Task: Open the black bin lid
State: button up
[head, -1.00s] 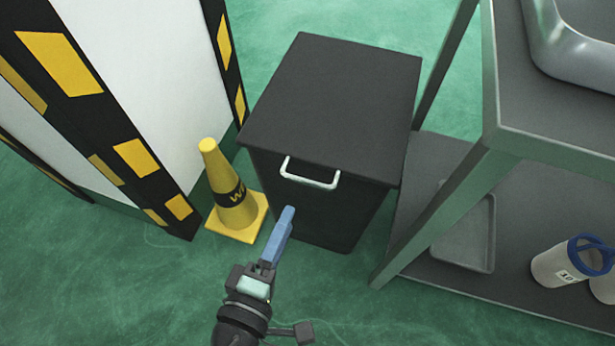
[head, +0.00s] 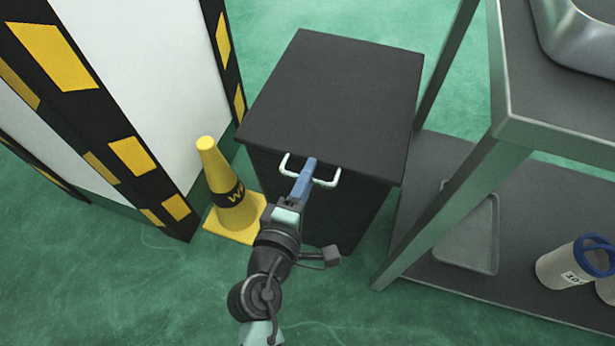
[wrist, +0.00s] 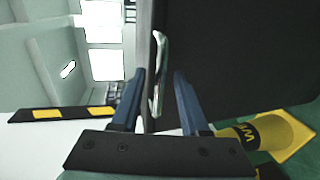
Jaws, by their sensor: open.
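The black bin (head: 345,205) stands on the green floor with its flat black lid (head: 335,95) shut. A white U-shaped handle (head: 326,183) sits at the lid's front edge. My gripper (head: 309,165) is at the handle and covers its middle in the head view. In the wrist view my gripper (wrist: 158,75) is open. Its two blue fingers stand apart, with the handle (wrist: 158,70) showing between them. The bin's dark surface (wrist: 235,55) fills the area behind the right finger. I cannot tell whether a finger touches the handle.
A yellow cone (head: 232,195) stands close to the bin's left side, beside a white panel with black and yellow striped edges (head: 135,155). A grey metal shelf (head: 440,215) stands close on the right, with white and blue containers (head: 570,262) on its lower level. Green floor is clear in front.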

jog(key=shift+w, duration=0.1)
grip_shut()
dwell(1.4)
